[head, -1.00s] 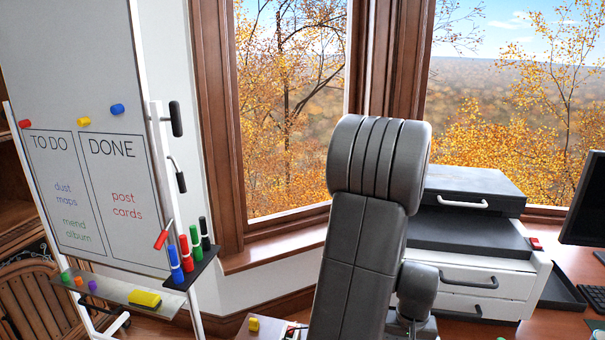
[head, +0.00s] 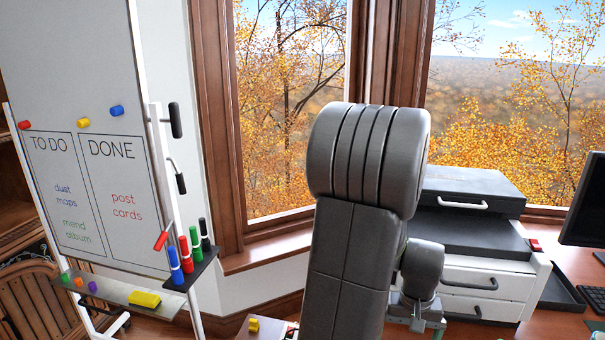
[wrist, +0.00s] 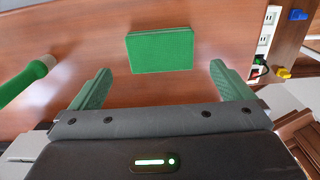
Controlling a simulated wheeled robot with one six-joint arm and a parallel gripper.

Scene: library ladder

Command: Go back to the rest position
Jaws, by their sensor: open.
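My gripper (wrist: 160,88) shows in the wrist view with its two green fingers spread wide apart. It is open, and nothing is held between the fingers. A flat green block-like object (wrist: 160,50) lies on the brown wooden surface beyond the fingertips, apart from them. In the head view my arm rises in front of the window, and my gripper itself is hidden there.
A whiteboard (head: 85,240) with markers (head: 188,252) on a side holder stands at left. A drawer unit (head: 475,275) and a monitor (head: 585,205) are at right. A green cylindrical object (wrist: 25,82) lies left of the fingers in the wrist view.

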